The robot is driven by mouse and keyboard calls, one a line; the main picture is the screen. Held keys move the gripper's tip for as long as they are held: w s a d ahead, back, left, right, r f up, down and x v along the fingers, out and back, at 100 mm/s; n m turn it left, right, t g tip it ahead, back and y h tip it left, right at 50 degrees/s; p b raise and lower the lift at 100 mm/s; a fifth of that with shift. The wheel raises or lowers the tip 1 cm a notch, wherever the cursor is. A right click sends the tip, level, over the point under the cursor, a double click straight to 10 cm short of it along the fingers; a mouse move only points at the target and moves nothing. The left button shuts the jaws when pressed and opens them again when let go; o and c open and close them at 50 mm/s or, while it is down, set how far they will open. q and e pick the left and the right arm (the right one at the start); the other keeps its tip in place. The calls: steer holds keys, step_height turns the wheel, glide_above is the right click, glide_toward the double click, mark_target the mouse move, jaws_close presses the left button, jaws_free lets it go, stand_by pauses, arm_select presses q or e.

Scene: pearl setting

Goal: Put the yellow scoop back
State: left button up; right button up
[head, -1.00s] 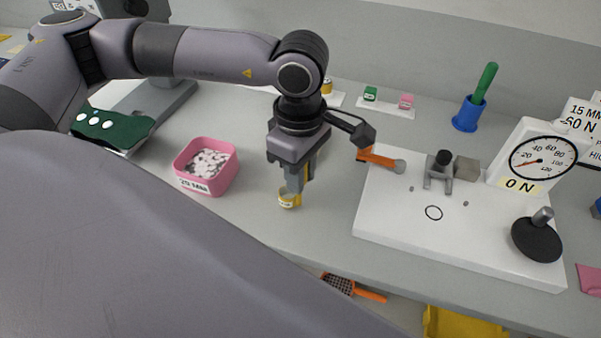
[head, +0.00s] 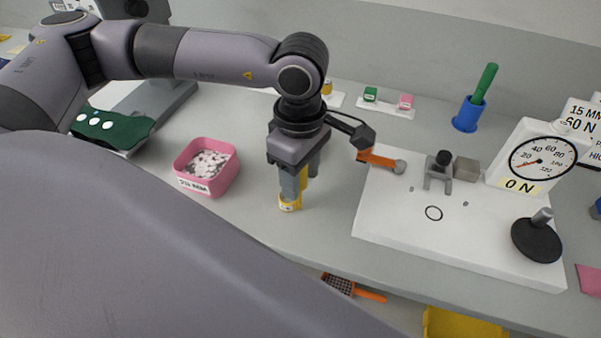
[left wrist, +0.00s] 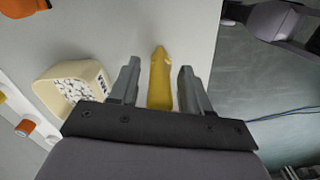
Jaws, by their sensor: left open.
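The yellow scoop (head: 290,205) is at the table's surface, below and between the fingers of my left gripper (head: 300,190). In the left wrist view its long yellow handle (left wrist: 160,80) stands in the gap between the two grey fingers (left wrist: 158,85), with space on both sides. My left gripper points down and is open. The fingers hide part of the scoop in the head view. My right gripper is in neither view.
A cream tub (left wrist: 75,85) shows in the left wrist view. A white press board with a gauge (head: 400,220) is to the right. The table's front edge is close.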

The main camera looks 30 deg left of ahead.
arm_select(q)
step_height(320, 180, up, 11)
steer(key=shift+r, duration=0.2)
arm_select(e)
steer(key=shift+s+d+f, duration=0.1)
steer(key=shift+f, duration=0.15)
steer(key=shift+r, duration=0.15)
